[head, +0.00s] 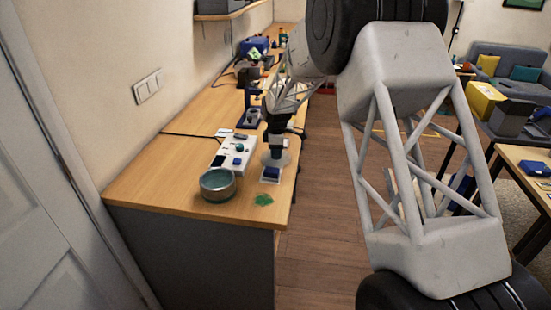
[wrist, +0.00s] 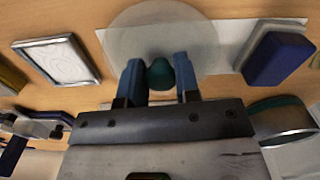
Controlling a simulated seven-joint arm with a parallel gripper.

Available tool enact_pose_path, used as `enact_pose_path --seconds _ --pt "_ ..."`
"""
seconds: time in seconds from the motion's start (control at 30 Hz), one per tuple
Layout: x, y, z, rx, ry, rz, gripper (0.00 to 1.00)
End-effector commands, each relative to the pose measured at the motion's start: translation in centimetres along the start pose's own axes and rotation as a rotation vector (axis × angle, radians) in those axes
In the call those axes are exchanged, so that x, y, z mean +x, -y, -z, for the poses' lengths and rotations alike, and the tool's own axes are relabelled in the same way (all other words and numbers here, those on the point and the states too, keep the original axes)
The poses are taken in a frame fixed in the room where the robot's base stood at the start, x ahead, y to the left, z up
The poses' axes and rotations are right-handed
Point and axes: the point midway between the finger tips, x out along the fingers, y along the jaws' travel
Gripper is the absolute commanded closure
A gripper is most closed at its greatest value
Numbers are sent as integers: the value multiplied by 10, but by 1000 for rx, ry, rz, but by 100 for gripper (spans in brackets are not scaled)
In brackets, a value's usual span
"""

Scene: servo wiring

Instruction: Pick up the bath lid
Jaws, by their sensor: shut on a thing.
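The bath lid (wrist: 215,42) is a translucent round disc with a dark teal knob (wrist: 160,74). In the wrist view, the two blue fingers of my gripper (wrist: 159,82) are shut on the knob, one on each side. In the head view, the lid (head: 286,158) shows as a pale disc below my gripper (head: 276,150), over the workbench. Whether it touches the surface beneath is hard to tell. The bath (head: 218,185), a round metal bowl with teal contents, stands open to the left and nearer. Its rim also shows at the right of the wrist view (wrist: 282,122).
A dark blue block (head: 271,173) on a white pad sits just in front of the lid. Green pieces (head: 263,199) lie near the bench's front corner. A white panel with knobs (head: 232,154) is left of the gripper. A blue stand (head: 249,112) is behind.

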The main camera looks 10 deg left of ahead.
Motion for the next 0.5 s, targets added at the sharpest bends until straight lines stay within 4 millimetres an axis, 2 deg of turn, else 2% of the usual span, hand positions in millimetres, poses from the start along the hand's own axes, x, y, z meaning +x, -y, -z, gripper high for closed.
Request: enact_pose_path --seconds 0.33,0.5 --pt "-2 0 0 0 0 0 94" --pt "-11 0 0 0 0 -1 94"
